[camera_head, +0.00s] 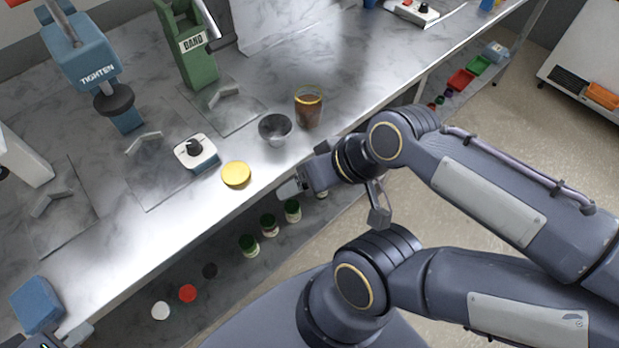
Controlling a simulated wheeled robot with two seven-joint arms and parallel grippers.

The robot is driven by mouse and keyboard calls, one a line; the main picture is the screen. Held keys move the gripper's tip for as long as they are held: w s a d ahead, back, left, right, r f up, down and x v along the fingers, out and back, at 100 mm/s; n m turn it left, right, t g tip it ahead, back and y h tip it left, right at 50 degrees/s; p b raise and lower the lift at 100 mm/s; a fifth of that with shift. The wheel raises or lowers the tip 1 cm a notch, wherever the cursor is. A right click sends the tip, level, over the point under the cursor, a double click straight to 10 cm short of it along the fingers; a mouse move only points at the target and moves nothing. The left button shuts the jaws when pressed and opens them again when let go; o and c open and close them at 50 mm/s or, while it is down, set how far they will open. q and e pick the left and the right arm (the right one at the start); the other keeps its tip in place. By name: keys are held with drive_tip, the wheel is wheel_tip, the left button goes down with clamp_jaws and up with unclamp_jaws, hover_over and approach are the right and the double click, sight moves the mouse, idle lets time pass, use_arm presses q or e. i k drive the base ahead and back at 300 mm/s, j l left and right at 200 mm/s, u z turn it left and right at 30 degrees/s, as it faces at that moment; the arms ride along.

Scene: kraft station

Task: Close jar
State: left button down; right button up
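A brown, see-through jar (309,110) with a yellowish rim stands upright near the bench's front edge. A flat yellow round lid (236,174) lies to its lower left, close to the edge and apart from the jar.
A metal bowl (275,130) stands beside the jar. A white box with a black knob (195,152) is left of the lid. The green BAND stand (185,50) and blue TIGHTEN stand (80,55) are behind. Jars with green tops (268,225) stand on the lower shelf.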

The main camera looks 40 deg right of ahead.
sight(308, 99)
drive_tip(key=z, duration=1.35)
